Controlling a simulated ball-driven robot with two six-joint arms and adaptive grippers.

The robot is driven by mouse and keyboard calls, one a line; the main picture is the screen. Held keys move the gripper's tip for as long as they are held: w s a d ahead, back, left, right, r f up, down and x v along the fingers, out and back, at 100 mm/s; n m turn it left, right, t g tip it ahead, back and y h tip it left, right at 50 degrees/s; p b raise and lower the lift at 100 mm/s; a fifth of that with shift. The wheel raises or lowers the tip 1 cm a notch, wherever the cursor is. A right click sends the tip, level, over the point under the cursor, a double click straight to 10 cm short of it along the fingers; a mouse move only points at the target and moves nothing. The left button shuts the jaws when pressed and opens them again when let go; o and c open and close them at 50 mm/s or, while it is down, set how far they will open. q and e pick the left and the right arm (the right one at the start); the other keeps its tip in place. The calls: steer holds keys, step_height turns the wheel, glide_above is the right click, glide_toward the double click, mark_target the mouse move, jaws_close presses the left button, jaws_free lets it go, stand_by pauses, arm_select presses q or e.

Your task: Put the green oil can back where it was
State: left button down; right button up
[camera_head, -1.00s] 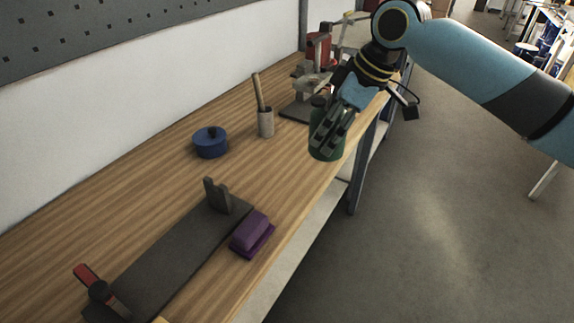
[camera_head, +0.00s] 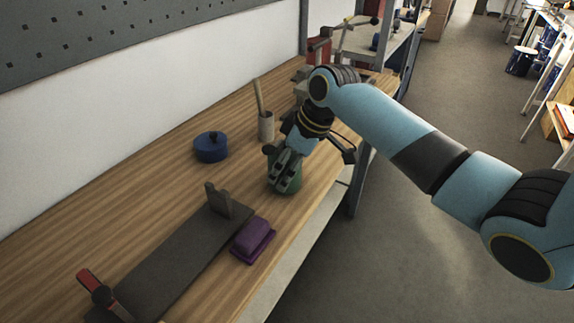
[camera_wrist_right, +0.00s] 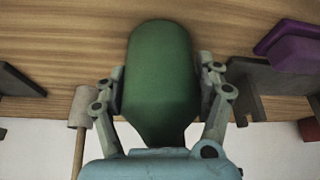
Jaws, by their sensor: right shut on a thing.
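The green oil can (camera_head: 292,184) is on or just above the wooden bench (camera_head: 190,190), near its front edge; I cannot tell whether its base touches. My right gripper (camera_head: 283,174) is shut on it and hides much of its near side. In the right wrist view the green oil can (camera_wrist_right: 161,75) stands between the two fingers of the right gripper (camera_wrist_right: 163,90), one along each side. My left gripper is not in view.
A purple block (camera_head: 253,240) and a dark plate with an upright stop (camera_head: 180,262) lie towards the front left. Bare wood surrounds the can's left.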

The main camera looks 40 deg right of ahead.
steer(key=shift+f, duration=0.15)
steer(key=o, duration=1.6)
steer(key=shift+c, duration=0.2)
steer(key=v, duration=1.2)
